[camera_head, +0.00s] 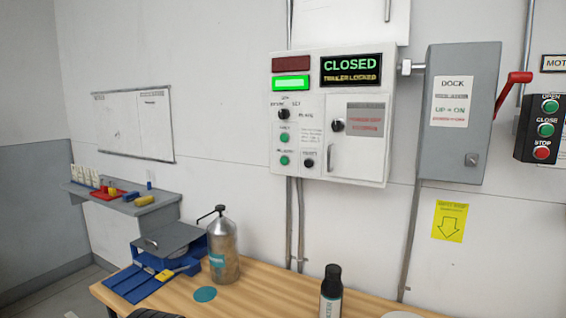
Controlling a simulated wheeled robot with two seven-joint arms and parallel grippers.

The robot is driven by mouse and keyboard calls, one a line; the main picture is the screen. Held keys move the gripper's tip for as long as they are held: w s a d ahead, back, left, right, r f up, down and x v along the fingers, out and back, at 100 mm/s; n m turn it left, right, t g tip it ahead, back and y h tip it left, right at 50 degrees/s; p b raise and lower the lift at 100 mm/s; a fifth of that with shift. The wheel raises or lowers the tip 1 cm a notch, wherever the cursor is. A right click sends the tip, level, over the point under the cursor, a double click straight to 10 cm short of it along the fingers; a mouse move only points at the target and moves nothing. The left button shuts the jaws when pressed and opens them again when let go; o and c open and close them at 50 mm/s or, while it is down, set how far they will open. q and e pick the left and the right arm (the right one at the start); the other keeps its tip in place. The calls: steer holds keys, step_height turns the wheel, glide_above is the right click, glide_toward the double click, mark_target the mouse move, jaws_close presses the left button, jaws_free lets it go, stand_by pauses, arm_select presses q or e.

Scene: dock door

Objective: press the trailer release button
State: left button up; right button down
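A white control box (312,165) hangs on the wall at upper centre. Its display (351,69) reads "CLOSED" with "TRAILER LOCKED" below. A green lamp (291,83) is lit under a dark red lamp (292,64). Below are a black selector knob (283,114), an upper green button (284,138), a lower green button (284,161) and a black button (308,163). Their small labels are too blurred to tell which is the trailer release. A small door (352,160) on the box, with a black knob (337,126), looks shut.
A grey dock switch box (455,150) with a red lever (515,86) and an open/close/stop station (541,125) are at right. Below, a wooden bench (270,285) holds a metal can (223,252), a black-capped bottle (331,290) and a blue stand (150,277).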

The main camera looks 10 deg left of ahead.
arm_select(q)
jaws_close()
stand_by(1.5)
